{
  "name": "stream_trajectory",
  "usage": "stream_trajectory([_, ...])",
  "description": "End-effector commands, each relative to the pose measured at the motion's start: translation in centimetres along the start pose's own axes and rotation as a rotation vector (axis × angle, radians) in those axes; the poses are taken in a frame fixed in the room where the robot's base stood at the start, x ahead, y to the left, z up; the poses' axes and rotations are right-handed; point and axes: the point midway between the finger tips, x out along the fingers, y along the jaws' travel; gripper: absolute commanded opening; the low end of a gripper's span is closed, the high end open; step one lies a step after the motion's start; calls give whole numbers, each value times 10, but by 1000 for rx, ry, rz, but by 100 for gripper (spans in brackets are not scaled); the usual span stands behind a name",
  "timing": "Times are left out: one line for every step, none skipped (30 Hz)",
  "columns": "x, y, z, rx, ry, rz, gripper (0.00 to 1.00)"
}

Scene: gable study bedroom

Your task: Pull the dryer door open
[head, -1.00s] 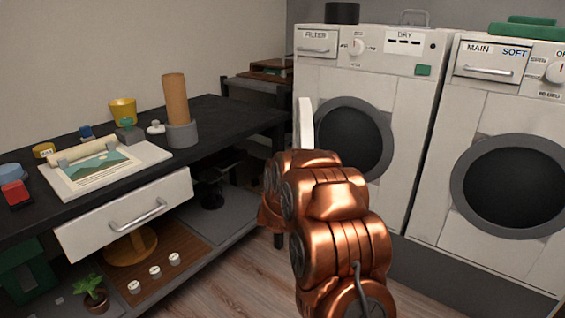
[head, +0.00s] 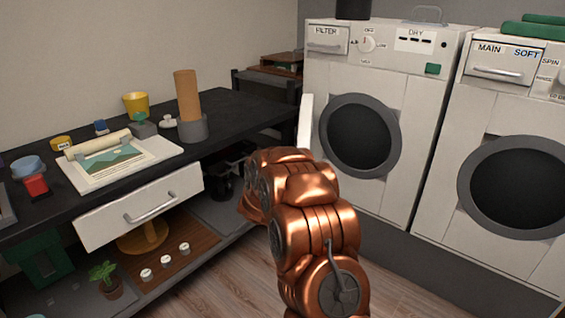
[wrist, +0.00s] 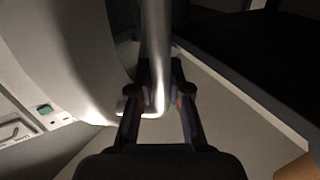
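The dryer (head: 425,100) is the white machine marked DRY, with a grey ring (head: 397,140) around a dark round area on its front. A pale slab (head: 305,122) stands out at the ring's left; it looks like the dryer door swung open and seen nearly edge-on. In the wrist view the door's curved surface (wrist: 65,50) fills the upper left. A vertical metal bar handle (wrist: 157,35) runs down between the fingers of my gripper (wrist: 160,82), which press close on both sides of it. In the head view my copper arm hides the gripper and the slab's lower end.
A second white machine (head: 450,160) marked MAIN and SOFT stands at the right. A dark desk (head: 235,110) with several small items is at the left, its white drawer (head: 110,222) pulled out. Wooden floor (head: 245,285) shows between desk and machines.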

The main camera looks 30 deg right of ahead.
Motion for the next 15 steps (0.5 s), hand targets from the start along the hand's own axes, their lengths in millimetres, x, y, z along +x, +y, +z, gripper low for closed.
stream_trajectory([0, 0, -2, 1, 4, 1, 21])
stream_trajectory([0, 0, -2, 1, 4, 1, 24])
stream_trajectory([0, 0, -2, 1, 3, 0, 28])
stream_trajectory([0, 0, -2, 1, 3, 0, 32])
stream_trajectory([0, 0, -2, 1, 2, 0, 35])
stream_trajectory([0, 0, -1, 0, 2, 0, 39])
stream_trajectory([0, 0, -1, 0, 2, 0, 42])
stream_trajectory([0, 0, -1, 0, 1, 0, 43])
stream_trajectory([0, 0, -1, 0, 1, 0, 43])
stream_trajectory([0, 0, -1, 0, 1, -1, 43])
stream_trajectory([0, 0, -1, 0, 1, -1, 43])
stream_trajectory([0, 0, -1, 0, 1, -1, 43])
stream_trajectory([0, 0, 0, 0, 0, -1, 43])
stream_trajectory([0, 0, 0, 0, 0, -1, 43])
stream_trajectory([0, 0, 0, 0, 0, -1, 43])
